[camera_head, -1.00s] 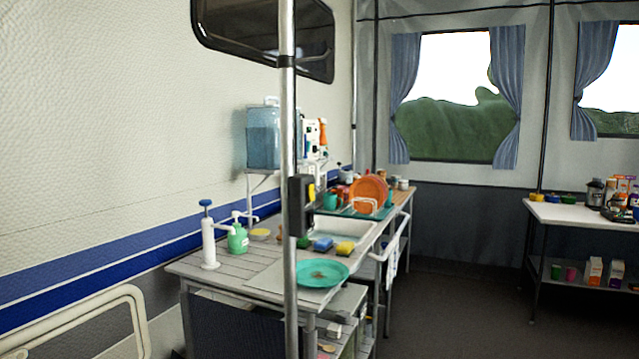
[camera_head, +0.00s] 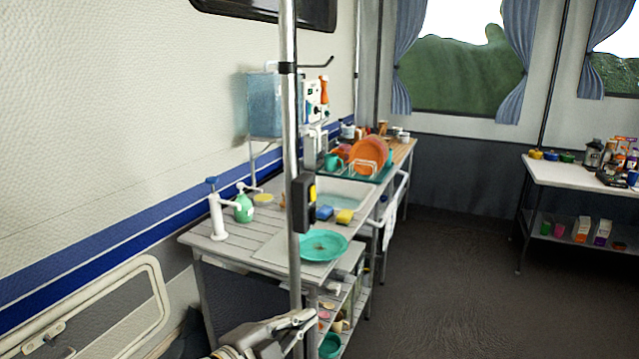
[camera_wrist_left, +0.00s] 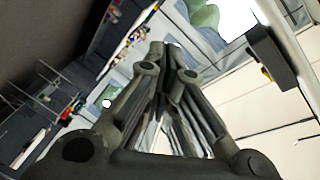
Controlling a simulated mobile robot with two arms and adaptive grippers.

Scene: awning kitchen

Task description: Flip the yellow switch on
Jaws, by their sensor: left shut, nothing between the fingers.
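The yellow switch (camera_head: 312,192) sits on the right-hand face of a black box (camera_head: 301,205) fixed to the vertical metal pole (camera_head: 290,130). In the left wrist view the black box (camera_wrist_left: 275,55) is at the upper right, with a bit of the yellow switch (camera_wrist_left: 266,72) at its edge. My left gripper (camera_head: 308,318) is at the bottom of the head view, below the box and apart from it. It is shut and empty. In the left wrist view my left gripper (camera_wrist_left: 172,48) points up the middle. My right gripper is not in view.
A counter (camera_head: 262,252) behind the pole holds a teal plate (camera_head: 323,245), a green soap bottle (camera_head: 243,208), a white pump (camera_head: 216,212), sponges and a dish rack. A white table (camera_head: 565,175) stands at the right. The floor (camera_head: 440,270) between them is clear.

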